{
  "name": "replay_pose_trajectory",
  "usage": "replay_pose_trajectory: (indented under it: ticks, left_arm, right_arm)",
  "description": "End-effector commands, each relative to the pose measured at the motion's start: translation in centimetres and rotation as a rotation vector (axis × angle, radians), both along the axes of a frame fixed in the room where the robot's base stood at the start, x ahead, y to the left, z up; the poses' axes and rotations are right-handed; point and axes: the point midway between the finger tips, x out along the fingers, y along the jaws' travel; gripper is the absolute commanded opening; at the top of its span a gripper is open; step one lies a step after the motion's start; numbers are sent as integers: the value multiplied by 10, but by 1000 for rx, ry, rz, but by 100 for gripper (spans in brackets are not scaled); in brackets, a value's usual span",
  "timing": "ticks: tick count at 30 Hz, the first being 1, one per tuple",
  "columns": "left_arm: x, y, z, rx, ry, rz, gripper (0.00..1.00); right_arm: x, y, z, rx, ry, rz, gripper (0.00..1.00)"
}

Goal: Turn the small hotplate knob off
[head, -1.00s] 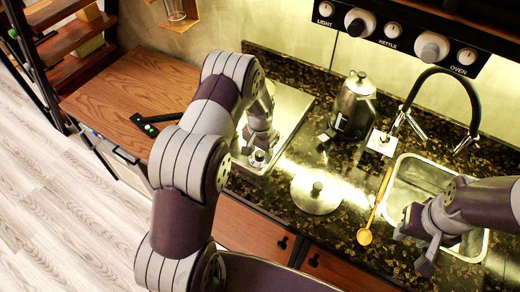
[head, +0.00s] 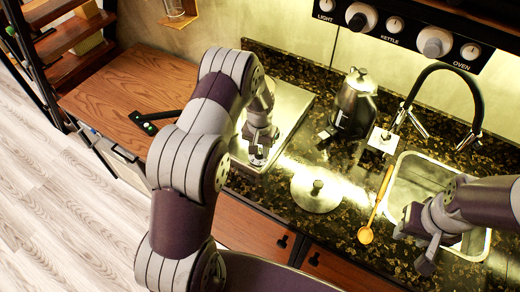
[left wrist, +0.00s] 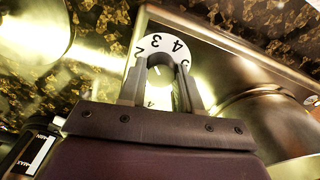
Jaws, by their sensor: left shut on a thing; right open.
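The small hotplate knob has a white numbered dial (left wrist: 157,43), with digits including 2, 3 and 4 readable in the left wrist view. My left gripper (left wrist: 161,70) is shut on the knob, its fingers on either side of it. In the head view my left gripper (head: 261,148) reaches down to the front of the steel hotplate (head: 291,104), and part of the white dial (head: 258,162) shows below it. The knob's pointer setting is not clear. My right gripper (head: 418,240) is open and empty above the front left of the sink (head: 480,246).
A kettle (head: 355,103) stands right of the hotplate. A round lid (head: 316,192) and a wooden spoon (head: 375,205) lie on the dark counter. A black faucet (head: 443,68) arches behind the sink. A panel with several labelled knobs (head: 434,42) is on the wall.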

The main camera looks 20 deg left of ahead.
Motion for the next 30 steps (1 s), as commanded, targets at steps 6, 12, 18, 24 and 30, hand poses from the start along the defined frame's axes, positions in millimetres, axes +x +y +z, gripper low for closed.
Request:
replay_pose_trajectory:
  ticks: [6, 12, 18, 24, 30]
  left_arm:
    - [0, 1, -1, 0, 0, 201, 3]
    - [0, 1, 0, 1, -1, 391, 3]
    - [0, 1, 0, 1, -1, 581, 3]
    - [0, 2, 0, 1, -1, 771, 3]
    - [0, 2, 1, 0, -2, 961, 3]
  right_arm:
    - [0, 0, -10, 0, 0, 0, 41]
    - [0, 0, -16, 0, 0, 0, 41]
    - [0, 0, -21, 0, 0, 0, 41]
    - [0, 0, -26, 0, 0, 0, 41]
    - [0, 0, -30, 0, 0, 0, 41]
